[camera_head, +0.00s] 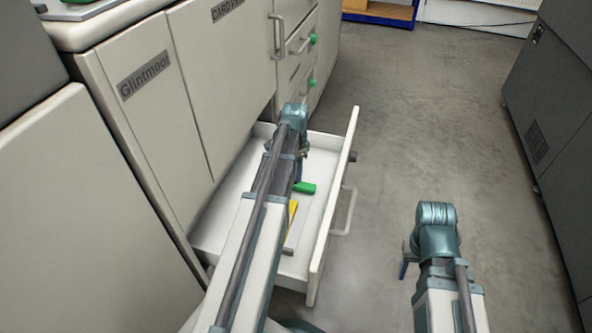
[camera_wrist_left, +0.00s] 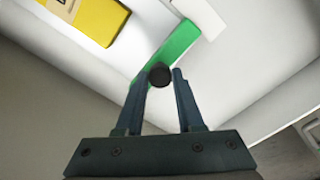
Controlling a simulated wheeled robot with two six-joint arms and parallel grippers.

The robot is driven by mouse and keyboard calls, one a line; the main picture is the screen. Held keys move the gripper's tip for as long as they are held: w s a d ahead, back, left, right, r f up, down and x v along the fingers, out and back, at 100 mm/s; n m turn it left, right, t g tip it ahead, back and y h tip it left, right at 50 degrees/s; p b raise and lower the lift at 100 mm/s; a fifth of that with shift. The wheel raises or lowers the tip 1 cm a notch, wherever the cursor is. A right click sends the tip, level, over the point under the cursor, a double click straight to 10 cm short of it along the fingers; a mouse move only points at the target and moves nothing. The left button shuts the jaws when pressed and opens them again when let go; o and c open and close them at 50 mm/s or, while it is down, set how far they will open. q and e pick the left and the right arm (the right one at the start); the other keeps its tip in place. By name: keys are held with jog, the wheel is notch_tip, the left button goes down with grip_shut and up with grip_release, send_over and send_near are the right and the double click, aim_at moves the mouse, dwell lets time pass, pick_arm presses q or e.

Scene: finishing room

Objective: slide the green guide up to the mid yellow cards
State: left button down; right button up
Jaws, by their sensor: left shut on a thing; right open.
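The green guide (camera_head: 305,188) is a flat green bar across the open white drawer, partly hidden by my left arm in the head view. In the left wrist view the green guide (camera_wrist_left: 178,46) carries a round black knob (camera_wrist_left: 160,74). My left gripper (camera_wrist_left: 160,78) is shut on that knob. The yellow cards (camera_wrist_left: 92,16) lie flat in the drawer, apart from the guide, with bare white floor between them. In the head view, a bit of the yellow cards (camera_head: 292,210) shows beside my arm. My right gripper (camera_head: 405,262) is open and empty, outside the drawer.
The drawer (camera_head: 335,205) is pulled out from a row of cream cabinets (camera_head: 165,105). Its front has a bar handle (camera_head: 345,212). A white block (camera_wrist_left: 203,14) touches or nearly touches the guide's far end. Grey floor (camera_head: 430,130) is clear to the right; a dark machine (camera_head: 555,110) stands beyond.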

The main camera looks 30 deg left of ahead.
pick_arm(q)
jog(key=s, duration=0.2)
jog(key=s+d, duration=0.1)
jog(key=s, duration=0.4)
jog(key=shift+s+d, duration=0.2)
jog(key=shift+d, duration=0.2)
jog(key=shift+w, duration=0.1)
jog(key=c, duration=0.5)
grip_release()
notch_tip(320, 180, up, 14)
jog(key=p, duration=1.4)
jog(key=shift+f, duration=0.1)
jog(key=s+d+r+p, duration=0.2)
jog(key=d+r+p, duration=0.6)
jog(key=d, duration=0.1)
jog(key=s+d+r+n+p, duration=0.1)
jog(key=s+d+r+p, duration=0.2)
jog(key=d+r+p, duration=0.6)
jog(key=s+d+r+n+y+p, duration=0.1)
jog(key=s+d+r+p, duration=0.2)
jog(key=d+r+p, duration=0.5)
jog(key=shift+s+d+r+p, duration=0.15)
jog(key=shift+d+r, duration=0.1)
jog(key=shift+d, duration=0.45)
jog(key=shift+s+d+r+p, duration=0.15)
jog(key=shift+d+r, duration=0.1)
jog(key=shift+d, duration=0.4)
